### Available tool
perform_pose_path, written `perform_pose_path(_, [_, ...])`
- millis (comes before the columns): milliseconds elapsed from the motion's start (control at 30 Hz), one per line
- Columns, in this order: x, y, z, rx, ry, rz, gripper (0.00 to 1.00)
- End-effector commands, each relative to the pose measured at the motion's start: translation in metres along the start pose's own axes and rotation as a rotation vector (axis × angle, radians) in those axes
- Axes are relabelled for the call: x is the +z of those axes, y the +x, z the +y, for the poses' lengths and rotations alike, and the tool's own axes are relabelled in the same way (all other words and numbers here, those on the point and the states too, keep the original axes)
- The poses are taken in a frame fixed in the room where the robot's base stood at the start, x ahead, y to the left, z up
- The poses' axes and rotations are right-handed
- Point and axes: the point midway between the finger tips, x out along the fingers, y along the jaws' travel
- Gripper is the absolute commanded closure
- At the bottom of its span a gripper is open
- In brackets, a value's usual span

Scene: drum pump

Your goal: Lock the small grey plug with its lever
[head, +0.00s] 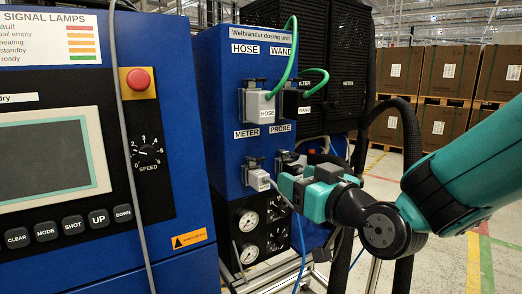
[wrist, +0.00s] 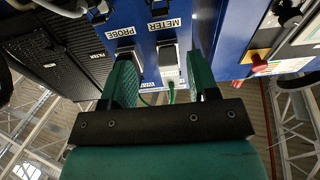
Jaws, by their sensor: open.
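The small grey plug (head: 259,180) sits at the socket under the METER label in the head view, with a thin cable running from it down to the right. A small metal fitting shows just above it; whether this is the lever, and how it stands, is too small to tell. My gripper (head: 297,190) is open, just right of the plug and partly in front of the PROBE socket. In the wrist view my gripper (wrist: 160,62) has its two green fingers apart, with nothing held between them. The small plug cannot be made out clearly in that view.
A larger grey HOSE plug (head: 261,107) with a green cable sits above, beside the black WAND plug (head: 292,102). Pressure gauges (head: 248,221) lie below. The control cabinet (head: 185,140) stands at left with a hanging grey cable. A thick black hose (head: 411,150) is near my arm.

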Motion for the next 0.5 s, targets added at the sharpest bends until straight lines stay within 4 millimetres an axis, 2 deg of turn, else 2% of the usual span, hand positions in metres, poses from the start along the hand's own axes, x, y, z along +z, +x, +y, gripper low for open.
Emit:
perform_pose_path(33, [-0.004, 0.013, -0.001, -0.003, 0.0, -0.002, 0.45])
perform_pose_path(300, [-0.004, 0.075, -0.001, -0.002, -0.001, -0.002, 0.45])
perform_pose_path(500, [-0.002, 0.113, -0.001, -0.001, 0.0, -0.001, 0.45])
